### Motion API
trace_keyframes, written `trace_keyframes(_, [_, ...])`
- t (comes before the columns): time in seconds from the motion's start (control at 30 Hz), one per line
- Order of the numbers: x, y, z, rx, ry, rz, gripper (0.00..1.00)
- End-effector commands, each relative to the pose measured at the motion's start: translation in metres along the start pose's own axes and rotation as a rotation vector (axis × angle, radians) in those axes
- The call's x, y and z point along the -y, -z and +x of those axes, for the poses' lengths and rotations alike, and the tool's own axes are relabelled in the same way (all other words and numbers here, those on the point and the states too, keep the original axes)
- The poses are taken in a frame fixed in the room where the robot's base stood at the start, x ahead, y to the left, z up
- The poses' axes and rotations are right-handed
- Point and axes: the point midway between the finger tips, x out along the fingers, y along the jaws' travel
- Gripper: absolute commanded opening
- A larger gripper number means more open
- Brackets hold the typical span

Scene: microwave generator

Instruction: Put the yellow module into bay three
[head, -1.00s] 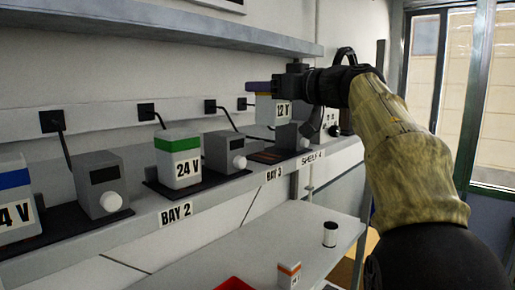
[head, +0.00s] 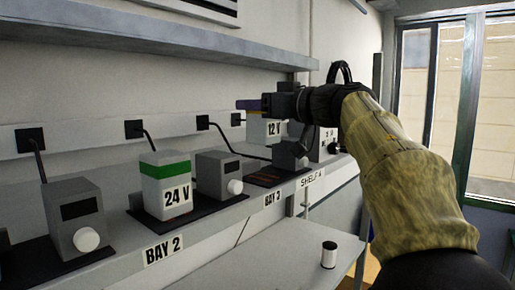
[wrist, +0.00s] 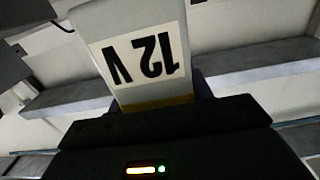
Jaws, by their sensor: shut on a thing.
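The yellow module is a pale box with a "12 V" label (head: 274,131), and its yellow band (wrist: 157,103) shows beside my gripper in the wrist view. My gripper (head: 264,105) is shut on its top end and holds it roughly upright. Bay three is the dark pad (head: 268,178) behind the "BAY 3" label (head: 272,198) on the shelf. The module appears above the back of this pad. No contact with the pad shows, and the exact gap is hard to tell. The pad looks empty.
A green-topped 24 V module (head: 166,187) stands in bay two, left of bay three. A grey unit with a knob (head: 218,174) stands between them. Another grey unit (head: 290,154) is close by the held module. A shelf (head: 150,37) runs overhead.

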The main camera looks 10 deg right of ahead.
Motion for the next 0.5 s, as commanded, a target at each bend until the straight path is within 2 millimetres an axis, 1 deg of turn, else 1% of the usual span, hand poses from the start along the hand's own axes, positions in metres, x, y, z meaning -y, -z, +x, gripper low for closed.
trace_keyframes(0.1, [0.001, -0.017, 0.000, 0.000, 0.003, 0.003, 0.20])
trace_keyframes(0.2, [0.002, -0.027, 0.000, -0.001, 0.003, 0.000, 0.20])
trace_keyframes(0.3, [0.002, -0.031, 0.001, -0.001, 0.004, -0.002, 0.20])
trace_keyframes(0.5, [0.002, -0.031, 0.001, -0.002, 0.004, -0.003, 0.20])
